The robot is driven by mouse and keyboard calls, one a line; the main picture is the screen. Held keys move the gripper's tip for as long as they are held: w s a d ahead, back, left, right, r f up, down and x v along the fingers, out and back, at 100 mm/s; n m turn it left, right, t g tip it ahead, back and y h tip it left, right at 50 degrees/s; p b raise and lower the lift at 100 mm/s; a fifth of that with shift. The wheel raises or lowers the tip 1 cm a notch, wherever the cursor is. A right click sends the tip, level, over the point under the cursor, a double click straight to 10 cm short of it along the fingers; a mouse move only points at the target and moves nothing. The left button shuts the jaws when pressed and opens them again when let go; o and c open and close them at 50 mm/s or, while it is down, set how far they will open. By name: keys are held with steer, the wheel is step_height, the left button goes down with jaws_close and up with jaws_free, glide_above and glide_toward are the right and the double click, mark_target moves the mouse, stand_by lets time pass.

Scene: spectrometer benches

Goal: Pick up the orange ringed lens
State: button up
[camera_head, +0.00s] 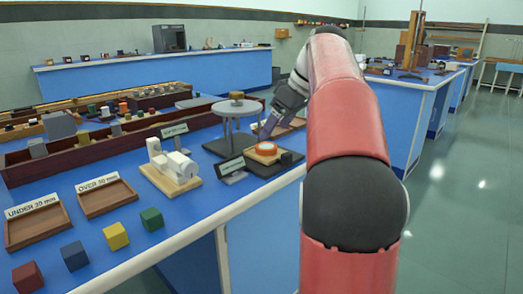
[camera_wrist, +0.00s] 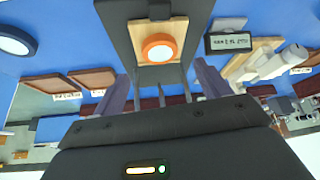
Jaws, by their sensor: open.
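The orange ringed lens (camera_head: 266,149) has a white centre and lies flat on a light wooden pad on a dark base (camera_head: 287,160) near the bench's front edge. In the wrist view the lens (camera_wrist: 158,47) sits on its wooden pad, ahead of the fingers and roughly centred between them. My gripper (camera_head: 264,131) is above and just behind the lens in the head view, tilted. Its two purplish fingers stand apart and empty in the wrist view (camera_wrist: 161,78). The lens is not between the fingertips and appears untouched.
A round grey stand (camera_head: 238,107) on thin legs is close left of my gripper. A small dark sign (camera_head: 231,165) and a white device on a wooden board (camera_head: 172,172) are left of the lens. Two wooden trays (camera_head: 107,198) and several coloured cubes (camera_head: 116,236) lie farther left.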

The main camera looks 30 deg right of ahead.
mark_target(266, 146)
steer(key=x, duration=0.2)
steer(key=b+x, duration=0.1)
steer(key=x, duration=0.2)
steer(key=shift+s+f, duration=0.2)
steer(key=shift+f, duration=0.05)
steer(key=shift+c, duration=0.2)
steer(key=c, duration=1.1)
steer(key=shift+r, duration=0.15)
